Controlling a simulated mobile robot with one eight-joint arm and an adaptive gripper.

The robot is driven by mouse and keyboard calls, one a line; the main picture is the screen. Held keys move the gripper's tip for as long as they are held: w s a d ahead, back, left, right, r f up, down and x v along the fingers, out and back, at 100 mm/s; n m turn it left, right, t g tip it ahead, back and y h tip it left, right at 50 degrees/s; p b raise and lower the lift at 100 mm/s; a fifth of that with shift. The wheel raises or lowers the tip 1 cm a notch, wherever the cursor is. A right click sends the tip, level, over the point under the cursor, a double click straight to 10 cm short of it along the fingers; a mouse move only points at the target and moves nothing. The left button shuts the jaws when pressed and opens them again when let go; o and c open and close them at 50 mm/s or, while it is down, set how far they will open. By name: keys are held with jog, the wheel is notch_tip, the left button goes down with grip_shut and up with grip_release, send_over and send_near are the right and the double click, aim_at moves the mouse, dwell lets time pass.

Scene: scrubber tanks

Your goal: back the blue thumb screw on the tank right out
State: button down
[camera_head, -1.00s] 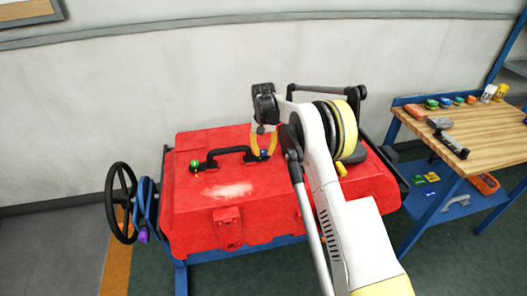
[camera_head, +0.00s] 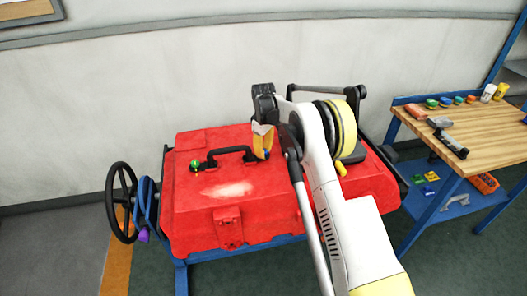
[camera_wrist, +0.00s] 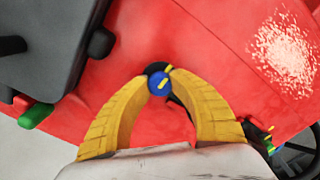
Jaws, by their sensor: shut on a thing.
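The blue thumb screw (camera_wrist: 159,83) shows in the wrist view as a round blue head with a yellow bar mark, against the red tank (camera_wrist: 135,45). My gripper (camera_wrist: 159,79) has its two yellow fingers shut on the screw, with the tips at its sides. In the head view my gripper (camera_head: 262,145) points down at the top of the red tank (camera_head: 190,220), right of the black handle (camera_head: 232,151). The fingers hide most of the screw there. I cannot tell how far the screw stands out of the tank.
A green knob (camera_head: 195,165) sits left of the handle. A black handwheel (camera_head: 122,202) stands at the tank's left end. A workbench (camera_head: 485,130) with small items stands on the right.

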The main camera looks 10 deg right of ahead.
jog(key=n, duration=0.4)
jog(key=shift+f+n, duration=0.1)
jog(key=shift+n, duration=0.2)
jog(key=n, duration=0.4)
jog(key=shift+n, duration=0.3)
jog(key=n, duration=0.4)
jog(key=shift+n, duration=2.4)
jog(key=c, duration=1.1)
grip_release()
